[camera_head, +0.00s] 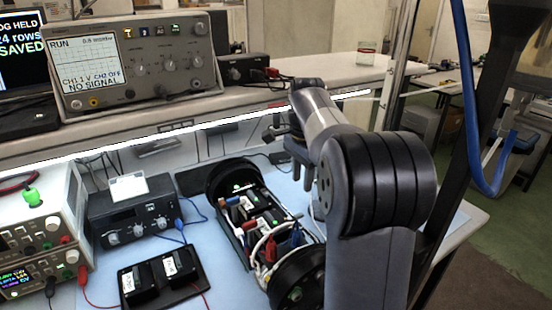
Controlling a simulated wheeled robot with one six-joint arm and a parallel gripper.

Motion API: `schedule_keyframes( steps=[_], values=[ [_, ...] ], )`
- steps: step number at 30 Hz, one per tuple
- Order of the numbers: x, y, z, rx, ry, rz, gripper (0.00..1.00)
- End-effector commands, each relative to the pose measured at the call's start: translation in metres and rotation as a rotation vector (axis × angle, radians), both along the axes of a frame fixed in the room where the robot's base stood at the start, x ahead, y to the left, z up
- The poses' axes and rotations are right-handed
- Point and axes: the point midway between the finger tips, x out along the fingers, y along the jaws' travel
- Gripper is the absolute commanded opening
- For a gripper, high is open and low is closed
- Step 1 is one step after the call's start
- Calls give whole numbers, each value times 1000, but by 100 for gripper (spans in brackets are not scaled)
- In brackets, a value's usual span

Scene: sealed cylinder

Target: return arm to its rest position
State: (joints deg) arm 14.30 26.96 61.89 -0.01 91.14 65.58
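My arm rises at the right of the head view, with its large dark joint in front and the forearm reaching back and left over the bench. My gripper (292,168) is at the far end, pointing down above the bench behind the cylinder's open inner frame. Two dark finger shapes show, but the arm partly covers them and I cannot tell whether they are apart or shut. I see nothing held. The opened cylinder assembly (250,213), with black round ends, wires and clips, lies on the blue mat to the left of my arm. Its near right part is partly hidden by my arm.
An oscilloscope (140,62) stands on the shelf, its screen reading "NO SIGNAL". Power supplies (40,235), a black instrument box (135,212) and a tray of two black modules (160,277) stand at left. A dark post and blue cable (469,100) rise at right.

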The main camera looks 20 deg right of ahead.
Motion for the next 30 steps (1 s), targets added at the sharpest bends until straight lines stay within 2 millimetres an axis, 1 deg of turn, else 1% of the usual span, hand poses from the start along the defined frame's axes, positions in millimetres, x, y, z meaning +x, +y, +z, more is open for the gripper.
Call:
schedule_keyframes(
  steps=[5,18,19,24,30],
  values=[
    [-1,0,-21,1,5,0,35],
    [-1,1,-107,2,5,1,35],
    [0,1,-109,1,2,12,35],
    [5,1,-108,-1,-1,124,35],
    [6,2,-107,0,0,187,35]
  ],
)
